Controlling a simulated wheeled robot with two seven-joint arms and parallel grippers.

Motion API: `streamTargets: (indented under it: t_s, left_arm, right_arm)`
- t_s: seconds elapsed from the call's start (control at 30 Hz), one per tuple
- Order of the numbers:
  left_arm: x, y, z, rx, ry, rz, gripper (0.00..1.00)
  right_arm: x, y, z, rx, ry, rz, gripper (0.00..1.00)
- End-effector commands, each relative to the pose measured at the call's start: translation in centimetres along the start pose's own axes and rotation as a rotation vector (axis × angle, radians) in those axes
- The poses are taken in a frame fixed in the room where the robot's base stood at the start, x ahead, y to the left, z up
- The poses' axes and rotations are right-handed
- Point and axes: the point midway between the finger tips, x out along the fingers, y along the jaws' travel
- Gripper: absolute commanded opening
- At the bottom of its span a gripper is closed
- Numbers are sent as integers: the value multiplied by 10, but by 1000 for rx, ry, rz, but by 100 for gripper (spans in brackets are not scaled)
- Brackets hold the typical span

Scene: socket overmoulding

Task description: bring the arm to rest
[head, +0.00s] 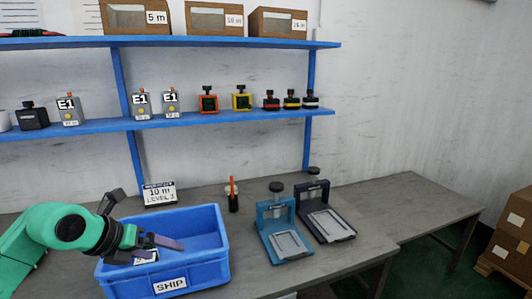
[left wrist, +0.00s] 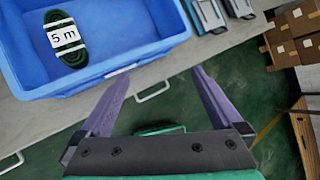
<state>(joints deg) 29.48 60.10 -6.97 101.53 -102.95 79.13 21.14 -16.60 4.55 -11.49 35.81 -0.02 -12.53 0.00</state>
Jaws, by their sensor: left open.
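My left arm, green, comes in from the left in the head view. Its gripper (head: 168,243) is over the blue bin marked SHIP (head: 212,268). In the left wrist view the two purple fingers (left wrist: 158,78) stand wide apart with nothing between them. A dark green coil with a white "5 m" band (left wrist: 62,38) lies in the blue bin (left wrist: 110,68), apart from the fingers. My right gripper is not in view.
A sign reading 10 m (head: 159,194) and a pen holder (head: 233,201) stand behind the bin. Two clamp fixtures, teal (head: 271,235) and dark (head: 322,215), stand right of it. A blue shelf (head: 205,122) holds several small devices. The right bench (head: 410,205) is clear.

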Motion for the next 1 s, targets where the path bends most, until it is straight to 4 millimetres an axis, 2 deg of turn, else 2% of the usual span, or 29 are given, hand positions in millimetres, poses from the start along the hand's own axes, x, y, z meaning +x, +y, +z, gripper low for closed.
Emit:
streamTargets:
  t_s: [0.1,0.17,0.2,0.27,0.3,0.33,0.37,0.4,0.47,0.5,0.57,0.6,0.63,0.7,0.73,0.83,1.0]
  left_arm:
    - [12,-56,-4,-9,-65,-233,100]
    - [12,-92,-3,-43,-119,-392,100]
    - [7,-117,-1,-91,-166,-519,100]
    - [-10,-151,7,-209,-257,-723,100]
    - [-25,-164,16,-329,-330,-856,100]
    - [-38,-168,25,-439,-388,-945,100]
    - [-49,-164,35,-564,-448,-1021,100]
    - [-60,-149,46,-749,-527,-1094,100]
    - [-64,-110,57,-1058,-638,-1140,100]
    - [-58,-77,56,-1278,-702,-1125,100]
    - [-38,-25,39,-1600,-772,-1039,100]
    - [-21,4,20,-1784,-800,-953,100]
    - [-8,22,2,-1910,-811,-877,100]
    - [18,54,-42,-2154,-812,-688,100]
    - [28,62,-61,-2237,-805,-607,100]
    - [52,79,-121,-2447,-759,-352,100]
    - [71,80,-208,-2659,-641,29,100]
  right_arm:
    - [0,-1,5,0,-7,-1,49]
    - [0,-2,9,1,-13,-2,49]
    - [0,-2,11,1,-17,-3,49]
    - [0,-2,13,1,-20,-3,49]
    - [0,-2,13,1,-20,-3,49]
    - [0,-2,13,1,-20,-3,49]
    - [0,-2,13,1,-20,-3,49]
    - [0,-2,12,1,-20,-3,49]
    - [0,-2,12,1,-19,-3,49]
    - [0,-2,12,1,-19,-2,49]
    - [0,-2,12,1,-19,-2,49]
    - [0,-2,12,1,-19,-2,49]
    - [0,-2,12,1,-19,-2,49]
    - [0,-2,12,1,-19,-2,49]
    - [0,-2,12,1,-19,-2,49]
    - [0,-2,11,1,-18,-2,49]
    - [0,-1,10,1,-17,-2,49]
